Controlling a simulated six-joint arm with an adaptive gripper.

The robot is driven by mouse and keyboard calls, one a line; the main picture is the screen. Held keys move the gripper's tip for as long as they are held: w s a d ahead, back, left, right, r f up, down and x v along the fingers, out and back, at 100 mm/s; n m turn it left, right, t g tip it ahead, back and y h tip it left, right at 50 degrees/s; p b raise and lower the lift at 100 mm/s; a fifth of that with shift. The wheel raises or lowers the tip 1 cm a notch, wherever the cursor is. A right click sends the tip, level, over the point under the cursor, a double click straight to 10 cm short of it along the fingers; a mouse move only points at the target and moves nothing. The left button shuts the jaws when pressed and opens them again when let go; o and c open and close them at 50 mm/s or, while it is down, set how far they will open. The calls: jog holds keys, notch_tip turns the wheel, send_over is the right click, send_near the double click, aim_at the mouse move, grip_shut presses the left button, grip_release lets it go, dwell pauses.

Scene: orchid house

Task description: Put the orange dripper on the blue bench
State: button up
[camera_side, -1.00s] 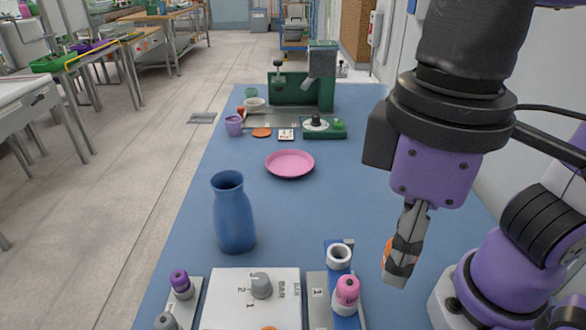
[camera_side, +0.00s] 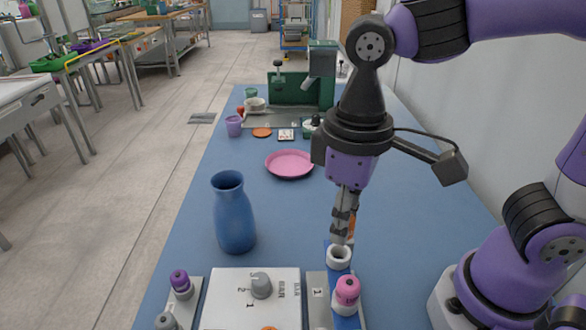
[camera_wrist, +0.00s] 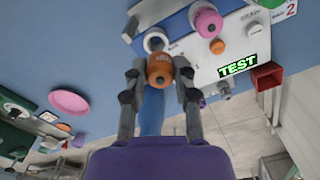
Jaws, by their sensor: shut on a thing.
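My gripper (camera_side: 342,232) is shut on the orange dripper (camera_wrist: 160,66), which sits between the fingertips in the wrist view. In the side view only an orange sliver of the dripper (camera_side: 351,226) shows beside the fingers. The blue bench (camera_side: 285,215) is the long blue top under everything. The fingers point down close behind a white ring (camera_side: 339,257) near the bench's front. The ring also shows just beyond the dripper in the wrist view (camera_wrist: 155,41). I cannot tell how high the dripper is above the bench, or whether it touches the ring.
A pink-topped bottle (camera_side: 346,291) stands in front of the ring. A white panel with a grey knob (camera_side: 261,285) is left of it. A blue vase (camera_side: 233,213) and a pink plate (camera_side: 290,163) stand farther back. Bare bench lies right of my gripper.

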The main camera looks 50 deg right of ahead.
jog(key=shift+w+d+f, duration=0.2)
jog(key=shift+w+f, duration=0.05)
jog(key=shift+w, duration=0.05)
notch_tip(320, 180, down, 4)
jog(key=shift+r, duration=0.2)
jog(key=o, duration=0.9)
jog(key=shift+f, duration=0.1)
notch_tip(320, 180, up, 9)
jog(key=shift+a+r, duration=0.1)
jog(key=shift+r, duration=0.35)
jog(key=shift+o, duration=0.5)
jog(key=d+f+m+t, duration=0.1)
jog(key=d+f+t, duration=0.1)
jog(key=d, duration=0.3)
jog(key=w+d+f+m+t, duration=0.1)
jog(key=d+m+t, duration=0.1)
jog(key=d, duration=0.4)
jog(key=shift+d+f+m+t, duration=0.25)
jog(key=shift+f+m+t, duration=0.1)
jog(key=shift+t, duration=0.45)
